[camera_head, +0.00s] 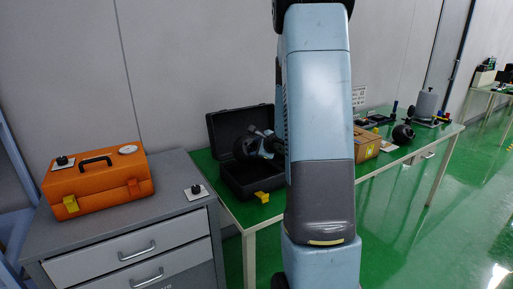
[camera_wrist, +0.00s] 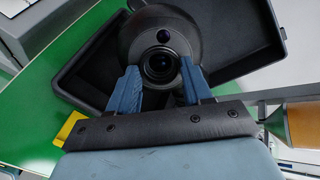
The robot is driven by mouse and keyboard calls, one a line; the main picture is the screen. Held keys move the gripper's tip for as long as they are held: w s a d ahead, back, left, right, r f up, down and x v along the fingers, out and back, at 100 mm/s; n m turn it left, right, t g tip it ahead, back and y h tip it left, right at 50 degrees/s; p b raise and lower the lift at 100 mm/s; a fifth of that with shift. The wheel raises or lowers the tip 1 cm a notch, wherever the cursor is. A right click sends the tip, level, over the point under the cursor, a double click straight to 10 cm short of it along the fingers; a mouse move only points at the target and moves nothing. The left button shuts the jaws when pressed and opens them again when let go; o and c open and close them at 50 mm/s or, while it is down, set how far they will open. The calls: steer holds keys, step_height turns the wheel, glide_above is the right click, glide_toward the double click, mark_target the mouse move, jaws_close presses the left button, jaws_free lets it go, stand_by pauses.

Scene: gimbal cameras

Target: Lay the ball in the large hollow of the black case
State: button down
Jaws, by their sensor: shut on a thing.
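The ball (camera_wrist: 160,28) is a dark gimbal camera ball with a round lens facing the wrist camera. My gripper (camera_wrist: 157,80) is shut on it, with one blue finger on each side. In the head view the ball (camera_head: 243,148) shows over the open black case (camera_head: 222,123), in front of its raised lid. The case also shows in the wrist view, behind and around the ball (camera_wrist: 82,80). The ball and my arm cover much of the case's inside, so the large hollow is mostly hidden. I cannot tell whether the ball touches the case.
The case stands on a green-topped table (camera_head: 232,207), with a yellow latch (camera_head: 262,197) at its front. An orange case (camera_head: 98,181) stands on a grey drawer cabinet (camera_head: 120,226) at left. A wooden box (camera_head: 366,146) and another dark ball (camera_head: 403,134) are right of my arm.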

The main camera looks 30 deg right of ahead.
steer(key=shift+a+r, duration=0.1)
steer(key=shift+a, duration=0.25)
steer(key=shift+f, duration=3.9)
steer(key=shift+s+f, duration=0.1)
steer(key=shift+f, duration=0.4)
steer(key=shift+c, duration=2)
jaws_free()
